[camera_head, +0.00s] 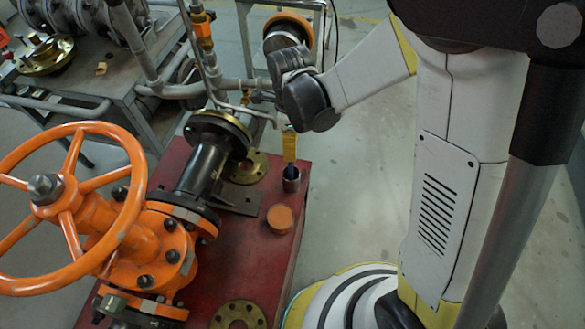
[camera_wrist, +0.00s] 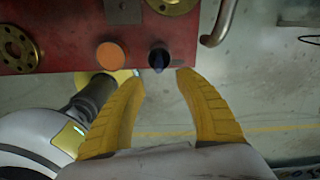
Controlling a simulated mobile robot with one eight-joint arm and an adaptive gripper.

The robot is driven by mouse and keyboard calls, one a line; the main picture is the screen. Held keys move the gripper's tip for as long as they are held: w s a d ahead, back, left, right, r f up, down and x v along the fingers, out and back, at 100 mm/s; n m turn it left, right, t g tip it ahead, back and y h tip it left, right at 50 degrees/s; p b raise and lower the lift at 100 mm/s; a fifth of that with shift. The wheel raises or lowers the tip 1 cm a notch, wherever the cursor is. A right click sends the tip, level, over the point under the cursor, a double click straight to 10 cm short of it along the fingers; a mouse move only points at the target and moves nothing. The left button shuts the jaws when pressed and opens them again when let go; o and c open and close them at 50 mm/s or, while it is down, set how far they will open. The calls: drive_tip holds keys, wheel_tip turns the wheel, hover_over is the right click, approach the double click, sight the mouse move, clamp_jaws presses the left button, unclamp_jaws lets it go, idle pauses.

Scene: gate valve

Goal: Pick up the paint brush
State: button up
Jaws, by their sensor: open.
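The paint brush shows only as a dark blue tip (camera_wrist: 158,62) standing up from a small dark cup on the red base's edge. In the head view the blue part (camera_head: 291,170) sticks out of a metallic cup (camera_head: 291,184); the rest is hidden inside. My gripper (camera_wrist: 160,76) has yellow fingers, open and empty. In the wrist view the blue tip lies just ahead of the fingertips, roughly centred between them. In the head view my gripper (camera_head: 290,157) hangs directly above the cup, and I cannot tell the exact gap.
An orange round piece (camera_head: 280,218) sits on the red base (camera_head: 255,245) near the cup. A black pipe (camera_head: 203,170) and a large orange valve handwheel (camera_head: 70,195) stand to the left. A brass flange (camera_head: 238,315) lies near the front. The floor on the right is partly clear.

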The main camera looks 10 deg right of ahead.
sight(291, 173)
wheel_tip(291, 173, down, 8)
drive_tip(key=b, duration=0.3)
drive_tip(key=shift+r+b, duration=0.15)
drive_tip(key=shift+b, duration=0.15)
drive_tip(key=shift+s+r, duration=0.1)
clamp_jaws()
